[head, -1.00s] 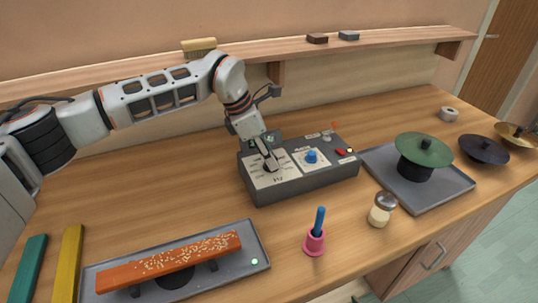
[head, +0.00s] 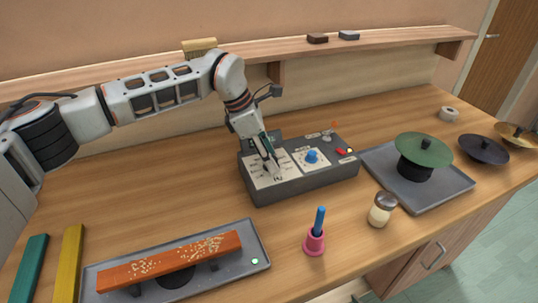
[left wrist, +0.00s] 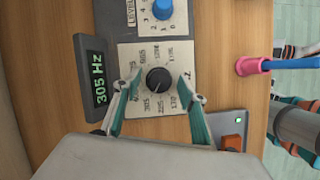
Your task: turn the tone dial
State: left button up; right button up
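The tone dial is a black knob (left wrist: 158,79) on a white scale plate of the grey control box (head: 312,182). In the head view my gripper mostly hides it. My left gripper (left wrist: 159,76) points down at the dial, its teal fingers on either side of the knob. In the left wrist view a gap shows between each finger and the knob, so it is open around the dial. It also shows in the head view (head: 272,163). The box's display (left wrist: 98,78) reads 305 Hz.
A blue level knob (head: 312,156) is right of the tone dial. An orange bar (head: 170,262) with pale grains lies over a grey tray in front. A pink-based blue-handled object (head: 315,240), a shaker (head: 382,210) and a green disc (head: 424,150) stand to the right.

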pick_arm(q)
jog(key=v, duration=1.2)
jog(key=shift+f, duration=0.1)
dwell(1.4)
